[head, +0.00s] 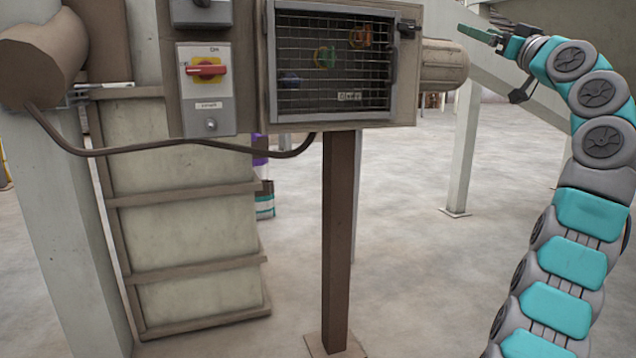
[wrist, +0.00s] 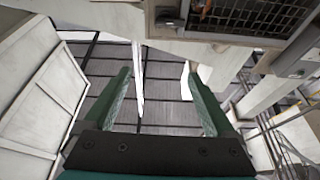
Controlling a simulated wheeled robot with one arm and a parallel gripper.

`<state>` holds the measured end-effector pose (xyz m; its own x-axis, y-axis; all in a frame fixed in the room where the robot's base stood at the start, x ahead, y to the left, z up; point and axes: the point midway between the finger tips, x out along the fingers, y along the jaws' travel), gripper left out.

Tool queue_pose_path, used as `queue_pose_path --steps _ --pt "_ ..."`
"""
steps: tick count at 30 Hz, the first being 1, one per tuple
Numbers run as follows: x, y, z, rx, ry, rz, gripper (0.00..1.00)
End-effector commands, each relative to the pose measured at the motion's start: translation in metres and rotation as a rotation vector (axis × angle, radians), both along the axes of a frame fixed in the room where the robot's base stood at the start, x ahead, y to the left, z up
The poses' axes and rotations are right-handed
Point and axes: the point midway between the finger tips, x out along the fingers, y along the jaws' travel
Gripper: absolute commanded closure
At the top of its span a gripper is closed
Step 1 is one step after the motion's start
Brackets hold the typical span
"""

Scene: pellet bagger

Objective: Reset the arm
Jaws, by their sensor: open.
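My arm, teal and grey, rises along the right side of the head view and bends left at the top. My gripper (head: 480,34) is at the upper right, to the right of the mesh-fronted box and apart from it. In the wrist view my gripper (wrist: 160,95) shows two green fingers spread wide with nothing between them. Past the fingers I see a dark slatted surface and pale beams. The small fingertips are hard to make out in the head view.
A box with a mesh door (head: 332,100) stands on a brown post (head: 338,240). A switch panel with a red rotary handle (head: 206,69) is left of it. A brown cable (head: 170,148) hangs below. A pale beam leg (head: 464,150) stands behind. The floor between post and arm is clear.

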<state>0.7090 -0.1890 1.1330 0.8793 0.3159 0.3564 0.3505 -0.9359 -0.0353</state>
Motion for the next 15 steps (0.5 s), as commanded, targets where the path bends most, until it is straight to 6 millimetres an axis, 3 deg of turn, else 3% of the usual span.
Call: queue_pose_path --steps 8,15 --pt "0.017 0.002 -0.005 0.063 0.092 0.025 0.10" --pt "0.035 0.016 -0.019 0.134 0.231 0.065 0.10"
